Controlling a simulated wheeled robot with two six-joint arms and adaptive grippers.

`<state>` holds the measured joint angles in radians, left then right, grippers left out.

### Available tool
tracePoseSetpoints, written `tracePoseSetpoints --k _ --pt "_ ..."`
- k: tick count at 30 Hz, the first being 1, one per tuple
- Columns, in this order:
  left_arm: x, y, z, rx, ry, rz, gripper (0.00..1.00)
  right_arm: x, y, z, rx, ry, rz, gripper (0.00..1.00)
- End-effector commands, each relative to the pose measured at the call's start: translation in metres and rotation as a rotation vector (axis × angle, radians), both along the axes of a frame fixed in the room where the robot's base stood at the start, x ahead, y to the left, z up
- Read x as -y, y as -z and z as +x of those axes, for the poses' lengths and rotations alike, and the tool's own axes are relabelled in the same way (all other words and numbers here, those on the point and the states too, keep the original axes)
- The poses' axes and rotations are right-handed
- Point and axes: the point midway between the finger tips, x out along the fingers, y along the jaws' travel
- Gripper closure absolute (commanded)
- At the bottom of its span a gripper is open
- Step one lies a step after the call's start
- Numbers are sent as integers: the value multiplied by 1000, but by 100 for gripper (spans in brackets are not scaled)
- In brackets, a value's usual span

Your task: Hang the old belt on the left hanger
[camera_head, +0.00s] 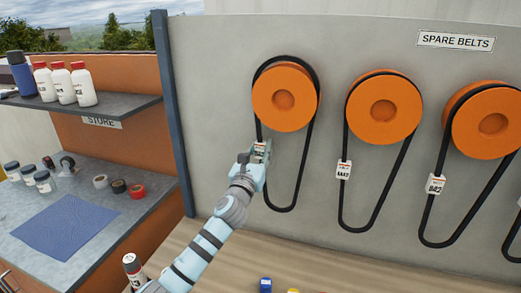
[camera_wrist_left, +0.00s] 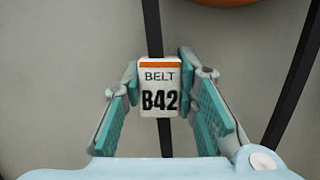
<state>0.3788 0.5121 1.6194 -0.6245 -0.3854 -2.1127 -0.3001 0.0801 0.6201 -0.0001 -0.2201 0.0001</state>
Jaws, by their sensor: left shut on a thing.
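A black belt (camera_head: 304,158) hangs in a long loop over the left orange round hanger (camera_head: 283,98) on the grey wall. Its white tag reads "BELT B42" in the left wrist view (camera_wrist_left: 160,90). My left gripper (camera_head: 259,152) is at the belt's left strand, below the hanger. In the left wrist view its teal-padded fingers (camera_wrist_left: 160,75) are on either side of the tag and strand, shut on the belt. My right gripper is not in view.
Two more orange hangers (camera_head: 384,108) (camera_head: 488,122) with tagged belts are to the right, under a "SPARE BELTS" sign (camera_head: 455,41). A blue post (camera_head: 173,110) stands left of the wall. A counter with a blue mat (camera_head: 66,226), jars and tape rolls is at left, below a bottle shelf (camera_head: 120,106).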

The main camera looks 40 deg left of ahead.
Motion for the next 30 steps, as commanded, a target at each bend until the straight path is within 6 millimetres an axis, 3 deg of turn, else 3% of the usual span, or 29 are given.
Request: tracePoseSetpoints --k 15,25,26,30 --pt "0 19 0 0 0 0 100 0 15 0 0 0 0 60" --pt "0 19 0 0 0 0 100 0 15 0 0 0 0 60" --pt "0 19 0 0 0 0 70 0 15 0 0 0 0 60" --pt "0 19 0 0 0 0 50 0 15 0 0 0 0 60"
